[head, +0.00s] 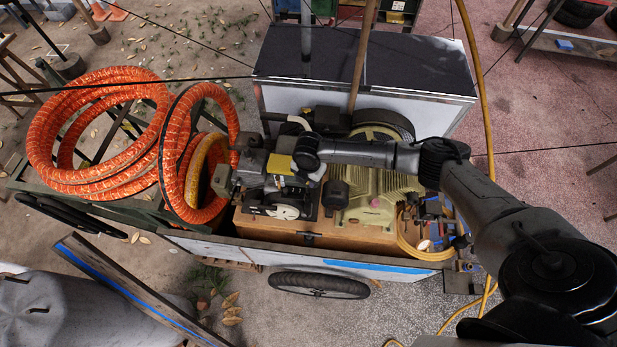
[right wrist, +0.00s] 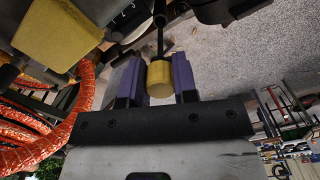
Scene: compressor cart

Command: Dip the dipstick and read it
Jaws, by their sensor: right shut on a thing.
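In the right wrist view my right gripper (right wrist: 159,82) has its two purple-padded fingers on either side of the dipstick's yellow cylindrical handle (right wrist: 160,84) and is shut on it. A thin dark rod (right wrist: 160,38) runs from the handle towards the top of the picture, among dark parts. I cannot tell whether its far end is inside the compressor. In the head view my right arm reaches in from the right to the compressor (head: 285,205) on the cart, and the dipstick cannot be made out there. My left gripper is not in view.
A yellow block (head: 279,164) sits on the machinery near my right wrist. A green ribbed motor (head: 368,196) stands right of the compressor. Orange hose coils (head: 72,128) lie to the left. A dark-topped box (head: 425,78) with a wooden pole stands behind.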

